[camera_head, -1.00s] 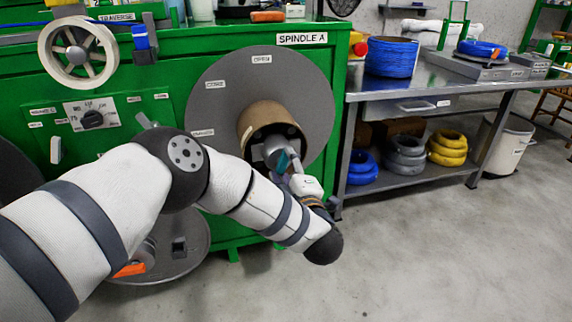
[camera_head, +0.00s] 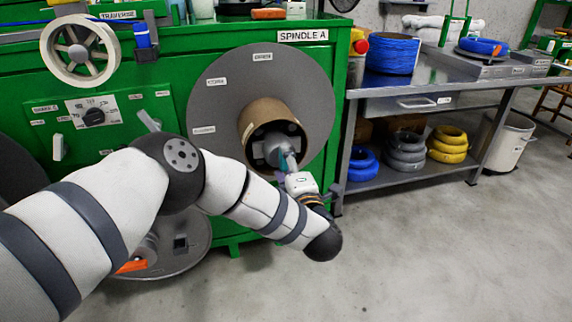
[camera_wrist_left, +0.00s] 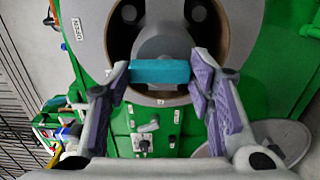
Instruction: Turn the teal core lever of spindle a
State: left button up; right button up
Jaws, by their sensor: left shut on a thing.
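Spindle A is a grey flanged disc (camera_head: 222,105) with a brown cardboard core (camera_head: 252,118) on the front of a green cabinet. A grey hub sits inside the core. The teal core lever (camera_wrist_left: 160,72) lies crosswise in front of the hub in the left wrist view; only a little teal shows in the head view. My left gripper (camera_head: 289,163) is at the mouth of the core. Its two purple-padded fingers (camera_wrist_left: 161,82) are shut on the lever, one at each end. My right gripper is not in view.
A control panel with a black knob (camera_head: 94,116) is left of the spindle. A steel bench (camera_head: 440,92) on the right holds a blue cable coil (camera_head: 393,54), with blue, grey and yellow coils on its lower shelf. The floor (camera_head: 430,255) in front is clear.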

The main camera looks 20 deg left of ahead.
pick_arm(q)
jog(key=o, duration=1.2)
jog(key=shift+c, duration=0.2)
jog(key=v, duration=1.2)
